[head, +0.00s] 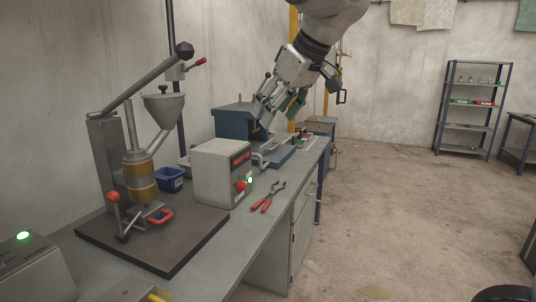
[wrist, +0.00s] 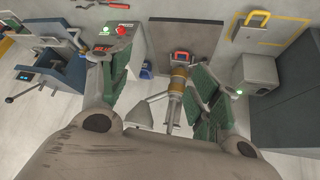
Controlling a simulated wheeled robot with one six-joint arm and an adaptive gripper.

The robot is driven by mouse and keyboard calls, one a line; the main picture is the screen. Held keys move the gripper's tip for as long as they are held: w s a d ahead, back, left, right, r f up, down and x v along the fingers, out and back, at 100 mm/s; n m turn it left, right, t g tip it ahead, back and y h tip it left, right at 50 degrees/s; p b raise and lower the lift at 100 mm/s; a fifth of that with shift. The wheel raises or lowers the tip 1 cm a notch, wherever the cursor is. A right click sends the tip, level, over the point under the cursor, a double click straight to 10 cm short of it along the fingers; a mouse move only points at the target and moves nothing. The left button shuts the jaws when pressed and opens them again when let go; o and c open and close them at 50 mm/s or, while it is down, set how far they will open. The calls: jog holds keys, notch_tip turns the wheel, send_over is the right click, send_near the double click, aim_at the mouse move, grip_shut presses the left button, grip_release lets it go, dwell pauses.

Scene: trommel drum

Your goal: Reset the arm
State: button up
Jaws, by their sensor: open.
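My gripper (head: 278,104) hangs from my arm above the far part of the grey workbench (head: 255,222), in front of the blue machine. It is open and empty, and its fingers carry green pads. In the wrist view my gripper (wrist: 166,100) spreads its two green-padded fingers on either side of the press with the brass collar (wrist: 179,80). The press is seen beyond the fingers and is not held. My arm reaches in from the top of the head view.
The press with a funnel (head: 163,108) and long lever stands on a dark plate at left. A grey control box (head: 222,172), red-handled pliers (head: 268,197), a blue bin (head: 170,179) and a blue machine (head: 232,122) share the bench. Open floor lies right, before a shelf (head: 470,104).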

jog(key=s+d+f+m+h, duration=0.1)
jog(key=s+d+f+m, duration=0.2)
jog(key=d, duration=0.8)
jog(key=s+d+f+m+h, duration=0.2)
jog(key=s+d+f, duration=0.5)
jog(key=d, duration=0.5)
jog(key=s+d+f+m+g+h, duration=0.1)
jog(key=s+d+f+m, duration=0.3)
jog(key=s+d, duration=0.3)
jog(key=d+f, duration=0.1)
jog(key=d, duration=0.3)
jog(key=shift+s+d+m+h, duration=0.2)
jog(key=shift+d+m+h, duration=0.1)
jog(key=shift+d+h, duration=0.1)
jog(key=shift+c, duration=0.3)
